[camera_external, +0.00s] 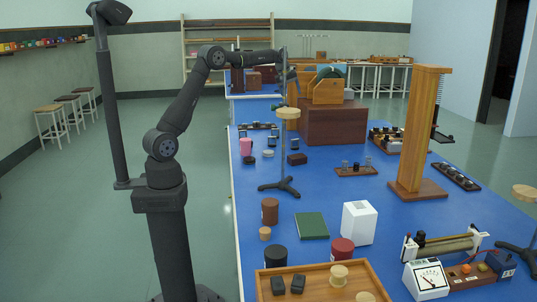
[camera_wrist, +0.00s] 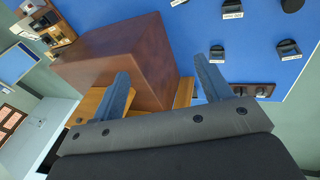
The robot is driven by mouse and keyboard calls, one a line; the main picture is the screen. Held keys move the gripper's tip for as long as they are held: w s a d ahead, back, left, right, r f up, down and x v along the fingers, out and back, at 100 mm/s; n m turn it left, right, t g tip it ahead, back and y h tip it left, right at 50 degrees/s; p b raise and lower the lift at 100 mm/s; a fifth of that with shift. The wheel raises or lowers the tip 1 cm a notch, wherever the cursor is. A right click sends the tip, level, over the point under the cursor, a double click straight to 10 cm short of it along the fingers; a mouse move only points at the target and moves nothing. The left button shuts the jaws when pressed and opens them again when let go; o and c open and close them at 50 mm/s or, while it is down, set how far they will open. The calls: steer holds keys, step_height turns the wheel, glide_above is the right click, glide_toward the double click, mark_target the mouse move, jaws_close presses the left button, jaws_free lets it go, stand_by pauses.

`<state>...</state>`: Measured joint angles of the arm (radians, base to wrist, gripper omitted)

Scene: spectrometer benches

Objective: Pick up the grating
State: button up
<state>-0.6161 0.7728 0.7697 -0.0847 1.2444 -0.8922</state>
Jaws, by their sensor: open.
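I cannot tell for certain which thing is the grating. In the wrist view, small dark labelled pieces stand on the blue bench, including one at the top (camera_wrist: 232,7), one at the middle (camera_wrist: 217,52) and one at the right (camera_wrist: 288,48). Their labels are too small to read. My gripper (camera_wrist: 161,72) is open and empty, its two blue-grey fingers apart over a brown wooden box (camera_wrist: 125,50). In the external view my gripper (camera_external: 292,76) is raised beside the wooden apparatus at the back of the bench, apart from the small pieces.
The wooden apparatus (camera_external: 327,90) stands on the brown box (camera_external: 335,125). A stand with a round top (camera_external: 288,113) rises near my arm. Small pieces, including a pink one (camera_external: 246,146), cluster on the blue bench (camera_external: 330,195). A tall wooden column (camera_external: 415,130) stands at the right.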

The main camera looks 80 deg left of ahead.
steer(key=s+a+f+n+g, duration=0.1)
steer(key=s+a+f, duration=0.2)
steer(key=s+a, duration=0.2)
steer(key=s+a+f+g, duration=0.1)
steer(key=s+a+f, duration=0.25)
steer(key=a, duration=0.25)
steer(key=n+g+h, duration=0.2)
glide_above(243, 133)
step_height(243, 133, down, 6)
steer(key=f, duration=1.1)
steer(key=shift+w+a+f, duration=0.1)
steer(key=shift+a+f, duration=0.1)
steer(key=shift+a, duration=0.15)
steer(key=shift+f, duration=2.85)
steer(key=c, duration=1.1)
steer(key=shift+r, duration=0.1)
